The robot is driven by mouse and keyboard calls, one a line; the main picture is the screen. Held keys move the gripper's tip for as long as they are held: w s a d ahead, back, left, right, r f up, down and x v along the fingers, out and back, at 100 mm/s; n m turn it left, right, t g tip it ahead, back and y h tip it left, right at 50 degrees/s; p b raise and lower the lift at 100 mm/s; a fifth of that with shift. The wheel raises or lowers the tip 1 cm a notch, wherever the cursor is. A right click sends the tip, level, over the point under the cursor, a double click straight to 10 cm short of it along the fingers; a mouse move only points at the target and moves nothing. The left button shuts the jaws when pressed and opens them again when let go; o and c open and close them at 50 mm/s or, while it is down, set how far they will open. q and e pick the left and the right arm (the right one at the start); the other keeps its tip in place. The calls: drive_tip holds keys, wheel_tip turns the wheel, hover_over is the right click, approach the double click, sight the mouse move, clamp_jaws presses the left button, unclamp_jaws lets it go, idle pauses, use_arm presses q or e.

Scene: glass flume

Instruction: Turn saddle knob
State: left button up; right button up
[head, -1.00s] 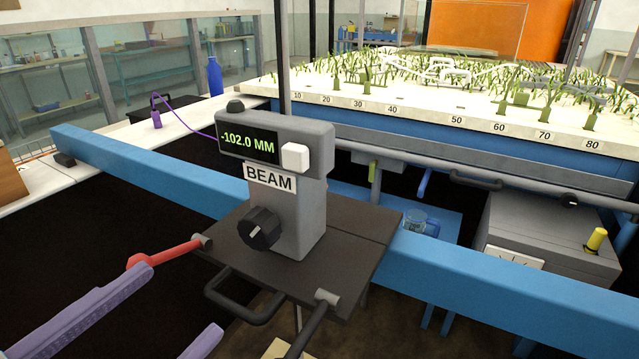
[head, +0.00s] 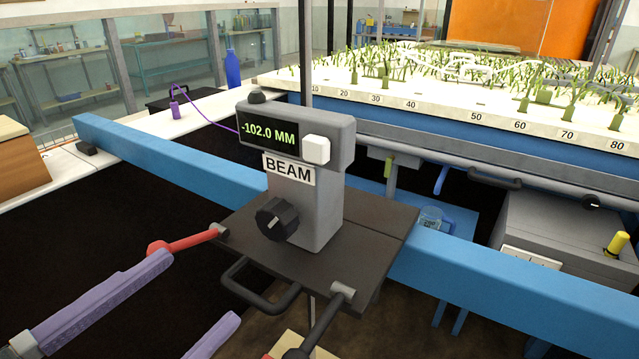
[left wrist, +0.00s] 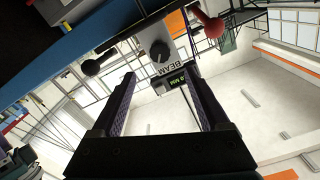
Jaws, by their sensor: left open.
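The saddle knob (head: 277,219) is a dark round knob with a pale pointer mark, on the front of a grey post labelled BEAM. The post stands on a dark saddle plate (head: 368,258) across a blue beam (head: 190,175). Its display (head: 268,135) reads -102.0 MM. My left gripper (head: 202,288) is open and empty, its purple fingers to the lower left of the knob and apart from it. In the left wrist view the knob (left wrist: 160,51) shows beyond the fingertips, between the fingers. My right gripper is not in view.
A red-ended lever (head: 185,242) and a dark-ended lever (head: 330,318) stick out from the plate's corners, with a dark loop handle (head: 258,290) between them. A white button (head: 316,149) is on the display head. A planted flume bed (head: 440,95) lies behind the beam.

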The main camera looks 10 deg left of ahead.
sight(269, 229)
use_arm(q)
wheel_tip(269, 229, down, 4)
drive_tip(key=w+m+t+h+b, duration=0.2)
drive_tip(key=h+b, duration=0.3)
drive_tip(key=b, duration=0.6)
drive_tip(key=x, duration=0.3)
drive_tip(key=p+x, duration=0.1)
drive_tip(key=x, duration=0.2)
drive_tip(key=a+x, duration=0.1)
drive_tip(key=x, duration=0.2)
drive_tip(key=shift+w+r+p, duration=0.1)
drive_tip(key=shift+w+p, duration=0.1)
drive_tip(key=shift+p, duration=0.1)
drive_tip(key=shift+w+d, duration=0.15)
drive_tip(key=shift+w, duration=0.15)
drive_tip(key=shift+c, duration=0.3)
clamp_jaws()
drive_tip(key=shift+m, duration=0.4)
